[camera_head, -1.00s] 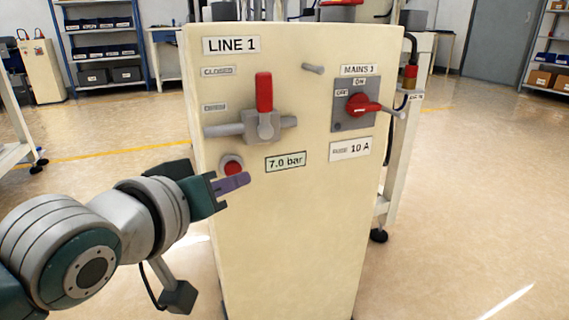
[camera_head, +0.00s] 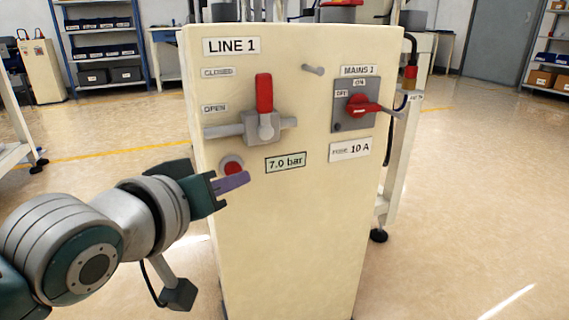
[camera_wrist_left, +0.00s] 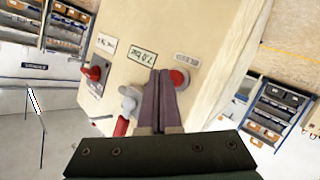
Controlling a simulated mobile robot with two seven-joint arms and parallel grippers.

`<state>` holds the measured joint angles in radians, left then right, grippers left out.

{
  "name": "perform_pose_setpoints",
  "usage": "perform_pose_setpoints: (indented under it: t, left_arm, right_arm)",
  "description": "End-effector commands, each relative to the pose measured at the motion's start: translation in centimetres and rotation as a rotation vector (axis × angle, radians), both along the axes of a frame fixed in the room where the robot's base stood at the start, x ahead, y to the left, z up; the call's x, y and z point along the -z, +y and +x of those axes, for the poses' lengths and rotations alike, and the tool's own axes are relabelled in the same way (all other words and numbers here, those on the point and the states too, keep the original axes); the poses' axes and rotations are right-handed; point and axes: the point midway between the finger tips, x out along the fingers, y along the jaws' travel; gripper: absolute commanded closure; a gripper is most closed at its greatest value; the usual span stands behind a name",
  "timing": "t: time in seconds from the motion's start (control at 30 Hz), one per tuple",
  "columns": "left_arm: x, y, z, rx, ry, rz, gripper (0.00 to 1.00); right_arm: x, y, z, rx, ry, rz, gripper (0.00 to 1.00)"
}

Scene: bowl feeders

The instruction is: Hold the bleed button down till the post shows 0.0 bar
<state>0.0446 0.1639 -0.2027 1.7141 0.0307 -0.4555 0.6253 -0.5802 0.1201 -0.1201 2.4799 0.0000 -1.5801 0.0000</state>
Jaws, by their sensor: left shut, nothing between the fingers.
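The red bleed button (camera_head: 231,166) sits low on the left of the cream post (camera_head: 290,230). The post's display (camera_head: 286,162) reads 7.0 bar. My left gripper (camera_head: 246,178) is shut and empty, its purple fingers just below and right of the button in the head view. In the left wrist view the shut fingers (camera_wrist_left: 157,76) point at the post beside the red button (camera_wrist_left: 179,78), and the display (camera_wrist_left: 142,57) shows on their other side. No contact with the button can be made out. My right gripper is not in view.
A red MAINS 1 switch (camera_head: 361,104) is at the right, with a grey peg (camera_head: 313,70) near the top. Floor around the post is clear.

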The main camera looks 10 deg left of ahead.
Motion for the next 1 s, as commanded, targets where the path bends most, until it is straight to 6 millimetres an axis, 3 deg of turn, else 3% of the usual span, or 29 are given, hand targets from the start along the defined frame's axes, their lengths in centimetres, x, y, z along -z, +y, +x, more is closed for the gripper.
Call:
perform_pose_setpoints:
  t: [1.0]
  left_arm:
    - [0.02,0.62,0.89,0.0,0.001,0.0,1.0]
  right_arm:
    - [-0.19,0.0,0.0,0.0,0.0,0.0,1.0]
